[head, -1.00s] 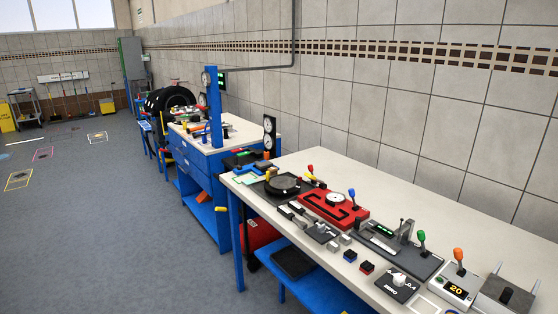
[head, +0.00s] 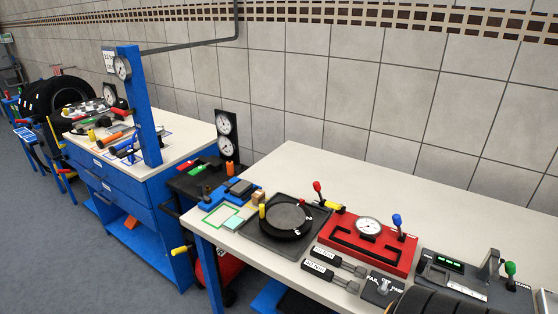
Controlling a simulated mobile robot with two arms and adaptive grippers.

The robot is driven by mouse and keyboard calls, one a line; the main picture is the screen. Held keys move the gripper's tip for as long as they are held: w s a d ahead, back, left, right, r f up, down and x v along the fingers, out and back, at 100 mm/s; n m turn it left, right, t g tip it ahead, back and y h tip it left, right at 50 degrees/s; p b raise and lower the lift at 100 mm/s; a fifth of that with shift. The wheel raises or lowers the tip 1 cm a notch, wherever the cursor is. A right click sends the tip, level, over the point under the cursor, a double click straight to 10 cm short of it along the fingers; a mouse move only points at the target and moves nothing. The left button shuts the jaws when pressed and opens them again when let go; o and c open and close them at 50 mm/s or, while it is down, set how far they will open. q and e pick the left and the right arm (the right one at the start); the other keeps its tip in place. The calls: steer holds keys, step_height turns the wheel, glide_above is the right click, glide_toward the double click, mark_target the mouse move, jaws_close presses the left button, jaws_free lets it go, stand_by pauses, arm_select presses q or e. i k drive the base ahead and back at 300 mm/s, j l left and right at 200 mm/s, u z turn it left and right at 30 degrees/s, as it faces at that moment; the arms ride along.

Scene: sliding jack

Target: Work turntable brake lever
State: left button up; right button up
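The turntable is a black disc (head: 286,219) on a dark square plate (head: 262,235) at the left end of the near workbench. A short yellow upright handle (head: 262,211) stands at the plate's left side. A lever with a red knob (head: 317,186) and a yellow grip (head: 332,206) stand at its back right, close to a red panel. I cannot tell for sure which of these is the brake lever. Neither of my grippers is in view.
A red panel with a gauge (head: 368,226) and a blue-knobbed lever (head: 397,221) stands right of the turntable. Dark-handled tools (head: 330,275) lie in front. A black ribbed round thing (head: 440,304) covers the bottom right. The bench's back (head: 300,160) is clear.

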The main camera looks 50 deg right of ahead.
mark_target(316, 185)
steer(key=i, duration=2.05)
steer(key=i+z, duration=0.25)
steer(key=z, duration=0.2)
steer(key=i+j+z, duration=0.15)
steer(key=z, duration=0.3)
steer(key=i+j+z, duration=0.25)
steer(key=z, duration=0.25)
steer(key=i, duration=0.1)
